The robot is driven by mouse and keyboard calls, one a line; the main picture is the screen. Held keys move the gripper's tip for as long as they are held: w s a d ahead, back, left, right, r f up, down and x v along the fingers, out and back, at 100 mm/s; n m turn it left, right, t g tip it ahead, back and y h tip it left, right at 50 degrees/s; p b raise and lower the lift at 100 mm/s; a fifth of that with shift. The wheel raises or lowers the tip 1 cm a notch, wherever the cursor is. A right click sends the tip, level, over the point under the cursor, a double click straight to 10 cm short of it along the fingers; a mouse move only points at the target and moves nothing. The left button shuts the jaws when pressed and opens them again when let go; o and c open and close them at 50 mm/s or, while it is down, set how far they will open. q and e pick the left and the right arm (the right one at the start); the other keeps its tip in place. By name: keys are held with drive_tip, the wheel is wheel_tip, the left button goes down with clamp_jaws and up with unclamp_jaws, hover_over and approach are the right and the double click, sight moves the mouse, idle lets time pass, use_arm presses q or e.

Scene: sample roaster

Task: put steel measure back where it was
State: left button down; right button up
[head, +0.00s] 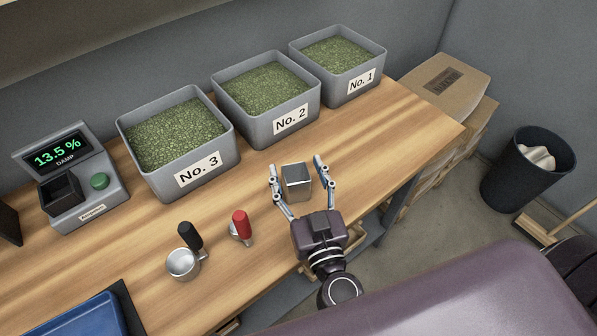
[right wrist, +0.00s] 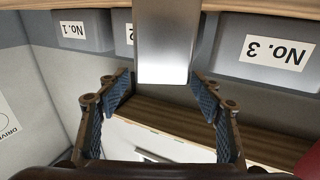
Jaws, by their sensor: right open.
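A plain, box-shaped steel measure (head: 297,183) stands upright on the wooden counter in front of the No. 2 bin. It also shows in the right wrist view (right wrist: 168,45). My right gripper (head: 298,178) is open, with one finger on each side of the measure. Gaps show between the fingers and its sides, so it is not gripped. In the right wrist view the gripper (right wrist: 161,92) has its fingers spread wide. My left gripper is in neither view.
Bins No. 3 (head: 233,167), No. 2 (head: 312,115) and No. 1 (head: 375,90) line the wall. A moisture meter (head: 97,203) and blue tray (head: 85,318) are further left.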

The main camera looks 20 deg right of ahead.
sight(299, 188)
drive_tip(key=f, duration=0.2)
drive_tip(key=shift+s+a+f+g, duration=0.15)
drive_tip(key=shift+s+f+g, duration=0.15)
drive_tip(key=shift+s+f, duration=0.05)
drive_tip(key=shift+s, duration=0.25)
drive_tip(key=s, duration=0.3)
drive_tip(key=s+r, duration=0.1)
drive_tip(key=s, duration=0.3)
drive_tip(key=s+r, duration=0.1)
drive_tip(key=s, duration=0.3)
drive_tip(key=shift+a+r, duration=0.15)
drive_tip(key=shift+a, duration=0.05)
